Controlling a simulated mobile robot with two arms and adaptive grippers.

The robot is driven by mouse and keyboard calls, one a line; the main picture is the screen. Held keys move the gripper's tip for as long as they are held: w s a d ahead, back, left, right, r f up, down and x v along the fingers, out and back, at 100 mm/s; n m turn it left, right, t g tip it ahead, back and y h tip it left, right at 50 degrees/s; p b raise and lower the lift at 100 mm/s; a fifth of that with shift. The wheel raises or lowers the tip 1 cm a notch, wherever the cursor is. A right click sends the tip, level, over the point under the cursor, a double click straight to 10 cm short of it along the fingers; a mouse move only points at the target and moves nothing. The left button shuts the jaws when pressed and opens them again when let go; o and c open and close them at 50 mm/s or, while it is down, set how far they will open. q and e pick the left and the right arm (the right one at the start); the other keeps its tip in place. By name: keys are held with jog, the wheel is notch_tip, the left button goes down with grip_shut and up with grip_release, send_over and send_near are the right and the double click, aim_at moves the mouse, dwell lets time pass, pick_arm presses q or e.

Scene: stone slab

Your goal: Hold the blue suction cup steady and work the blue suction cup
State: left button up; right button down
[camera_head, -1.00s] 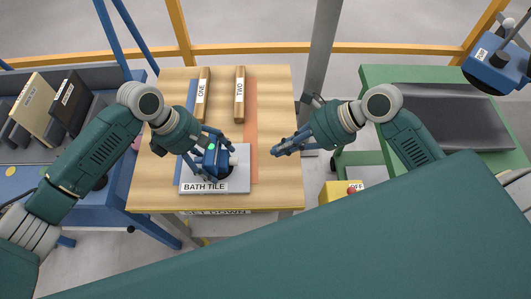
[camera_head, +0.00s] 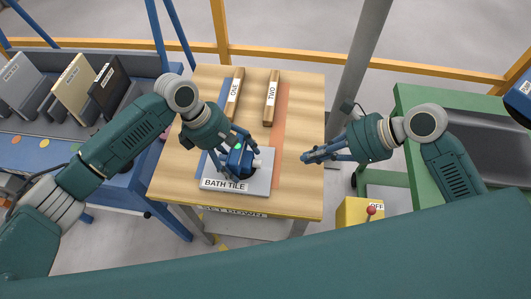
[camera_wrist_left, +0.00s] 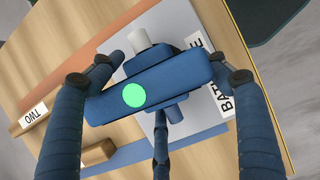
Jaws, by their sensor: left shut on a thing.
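The blue suction cup (camera_head: 236,159) is over the grey tile labelled BATH TILE (camera_head: 262,184) on the wooden table. It shows a green round spot and a pale knob on one side. My left gripper (camera_head: 240,152) is shut on its blue body; in the left wrist view the fingers (camera_wrist_left: 165,85) flank the suction cup (camera_wrist_left: 170,80). Its underside is hidden, so I cannot tell how it meets the tile. My right gripper (camera_head: 305,158) is in the air right of the tile, apart from the cup. Its fingers look close together, but the gap is unclear.
Wooden bars ONE (camera_head: 235,95) and TWO (camera_head: 271,98) lie at the table's back. A rack with upright panels (camera_head: 75,90) stands left. A green-framed bench (camera_head: 410,100) is at right.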

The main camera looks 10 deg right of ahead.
pick_arm(q)
jog(key=shift+s+a+f, duration=0.1)
jog(key=shift+s+f, duration=0.05)
jog(key=shift+f, duration=0.05)
jog(key=o, duration=1.4)
jog(key=shift+c, duration=0.2)
jog(key=o, duration=0.4)
jog(key=shift+w, duration=0.2)
jog(key=shift+r, duration=0.2)
jog(key=shift+r, duration=0.25)
jog(key=v, duration=1.1)
jog(key=shift+a, duration=0.2)
